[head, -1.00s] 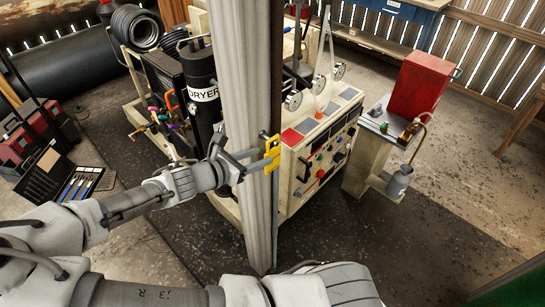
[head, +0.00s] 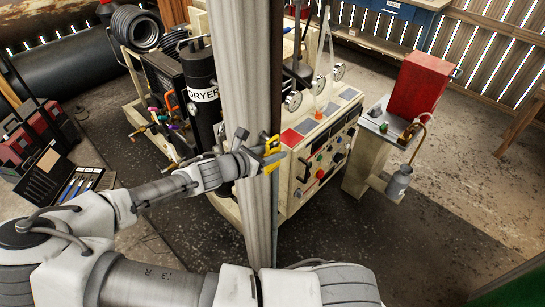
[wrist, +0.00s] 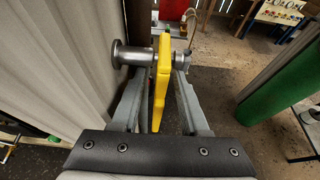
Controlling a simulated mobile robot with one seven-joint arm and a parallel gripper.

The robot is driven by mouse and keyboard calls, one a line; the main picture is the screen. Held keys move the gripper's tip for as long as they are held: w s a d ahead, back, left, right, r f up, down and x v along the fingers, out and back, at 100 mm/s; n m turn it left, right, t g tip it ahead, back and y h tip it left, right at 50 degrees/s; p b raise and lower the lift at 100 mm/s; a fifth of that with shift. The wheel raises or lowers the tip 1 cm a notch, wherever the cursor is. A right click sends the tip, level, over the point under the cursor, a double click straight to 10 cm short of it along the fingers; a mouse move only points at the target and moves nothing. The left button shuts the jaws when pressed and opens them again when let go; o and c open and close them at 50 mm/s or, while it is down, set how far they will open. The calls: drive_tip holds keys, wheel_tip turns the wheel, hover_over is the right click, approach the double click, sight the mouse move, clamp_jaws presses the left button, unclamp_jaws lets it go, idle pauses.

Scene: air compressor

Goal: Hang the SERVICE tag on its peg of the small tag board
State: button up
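A yellow flat piece, likely the SERVICE tag (wrist: 162,80), stands nearly edge-on between the two fingers of my gripper (wrist: 163,75) in the wrist view. Its lettering does not show. A grey metal spool-like piece, possibly the peg (wrist: 118,54), lies to its left, close to the corrugated column. Grey metal also shows right of the yellow piece, and I cannot tell whether the rod passes through it. In the head view, my gripper (head: 270,156) is at the column's right edge, overlapping the yellow piece (head: 269,167). Whether the fingers press on it is unclear. I cannot make out the board.
The pale column (head: 246,75) stands directly beside my gripper. Behind it are the control panel (head: 320,150) and the black dryer (head: 200,75). A red box (head: 418,85) stands on a side stand to the right. Floor is open at front right.

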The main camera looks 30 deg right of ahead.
clamp_jaws()
drive_tip(key=shift+r, duration=0.1)
